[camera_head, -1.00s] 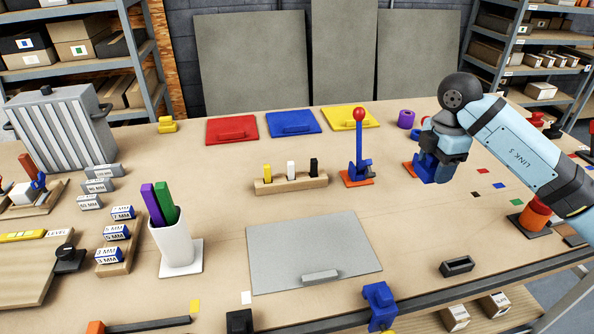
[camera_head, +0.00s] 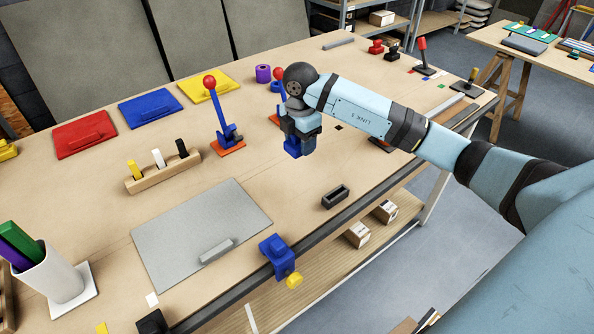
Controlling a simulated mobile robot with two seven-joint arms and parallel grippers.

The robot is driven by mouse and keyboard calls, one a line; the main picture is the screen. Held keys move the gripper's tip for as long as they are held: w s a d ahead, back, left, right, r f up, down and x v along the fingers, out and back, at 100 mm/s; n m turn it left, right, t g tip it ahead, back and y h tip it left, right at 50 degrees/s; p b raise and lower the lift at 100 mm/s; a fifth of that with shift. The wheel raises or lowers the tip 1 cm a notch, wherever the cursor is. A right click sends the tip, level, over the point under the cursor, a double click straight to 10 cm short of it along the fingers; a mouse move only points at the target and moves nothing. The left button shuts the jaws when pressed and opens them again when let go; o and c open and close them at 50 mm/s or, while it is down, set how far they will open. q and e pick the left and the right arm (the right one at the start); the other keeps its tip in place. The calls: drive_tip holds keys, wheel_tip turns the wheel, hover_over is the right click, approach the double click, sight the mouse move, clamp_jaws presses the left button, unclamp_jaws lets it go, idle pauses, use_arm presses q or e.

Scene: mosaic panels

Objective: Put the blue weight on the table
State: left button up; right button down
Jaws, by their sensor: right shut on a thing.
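My right gripper (camera_head: 299,128) is shut on a dark blue block, the blue weight (camera_head: 294,147), and partly covers it. It holds the weight over the wooden table (camera_head: 310,165), to the right of the blue lever with a red knob. I cannot tell the exact gap between the weight and the tabletop. My left gripper is not in view.
The blue lever (camera_head: 223,128) stands on an orange base. A grey plate (camera_head: 190,225), a black tray (camera_head: 335,196) and a blue clamp (camera_head: 280,257) lie towards the front edge. A purple ring (camera_head: 263,73) stands behind the gripper. A second table (camera_head: 510,60) is at far right.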

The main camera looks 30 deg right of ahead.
hover_over(300, 181)
wheel_tip(300, 181, down, 6)
drive_tip(key=shift+a+f+p, duration=0.1)
drive_tip(key=shift+f+p, duration=0.1)
drive_tip(key=shift+p, duration=0.15)
drive_tip(key=shift+f, duration=0.75)
drive_tip(key=shift+f+p, duration=0.3)
drive_tip(key=shift+f, duration=1.5)
drive_tip(key=shift+f, duration=0.2)
drive_tip(key=shift+c, duration=2)
unclamp_jaws()
drive_tip(key=shift+r, duration=0.15)
